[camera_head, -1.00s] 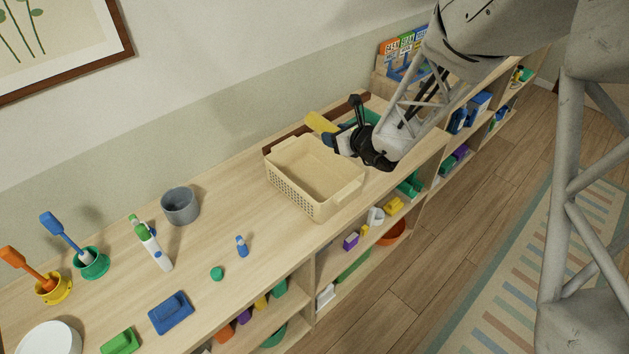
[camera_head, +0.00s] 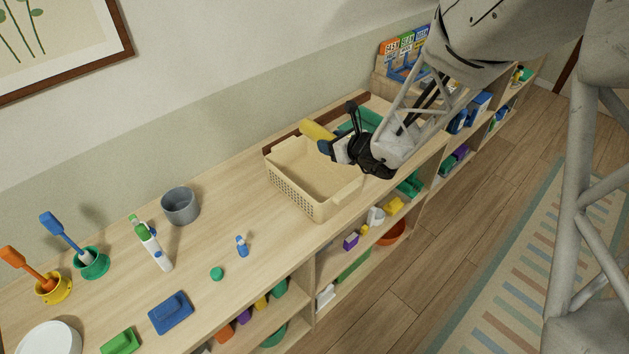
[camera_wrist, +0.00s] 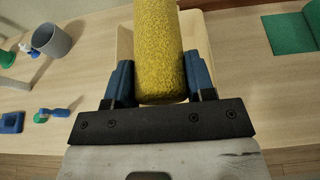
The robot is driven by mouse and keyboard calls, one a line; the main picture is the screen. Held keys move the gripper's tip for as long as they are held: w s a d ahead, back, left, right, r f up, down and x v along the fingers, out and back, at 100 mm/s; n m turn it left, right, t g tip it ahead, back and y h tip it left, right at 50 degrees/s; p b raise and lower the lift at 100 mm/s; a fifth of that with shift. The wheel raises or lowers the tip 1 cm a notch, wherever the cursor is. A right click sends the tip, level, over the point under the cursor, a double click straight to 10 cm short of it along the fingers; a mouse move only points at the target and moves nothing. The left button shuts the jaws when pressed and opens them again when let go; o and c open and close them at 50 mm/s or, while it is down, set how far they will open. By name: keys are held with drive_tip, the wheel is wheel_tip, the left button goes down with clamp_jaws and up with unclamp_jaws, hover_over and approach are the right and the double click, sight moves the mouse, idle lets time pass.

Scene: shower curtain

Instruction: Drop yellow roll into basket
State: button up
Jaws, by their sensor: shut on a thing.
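The yellow roll (camera_wrist: 159,45) is between the blue fingers of my gripper (camera_wrist: 160,82) in the wrist view, and both fingers press on its sides. In the head view the roll (camera_head: 317,131) shows at the back right rim of the basket, partly hidden by my gripper (camera_head: 331,148). The basket (camera_head: 297,191) is beige with perforated walls and stands on the wooden shelf top. Its visible inside is empty. In the wrist view the basket (camera_wrist: 124,43) lies behind and below the roll. How high the roll is above the rim is hard to tell.
A green item (camera_head: 362,117) lies behind my gripper. The wall runs along the back.

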drive_tip(key=shift+f, duration=2.45)
drive_tip(key=o, duration=1)
drive_tip(key=shift+s+d, duration=0.1)
drive_tip(key=shift+d, duration=0.05)
drive_tip(key=shift+v, duration=3.7)
drive_tip(key=shift+r, duration=0.1)
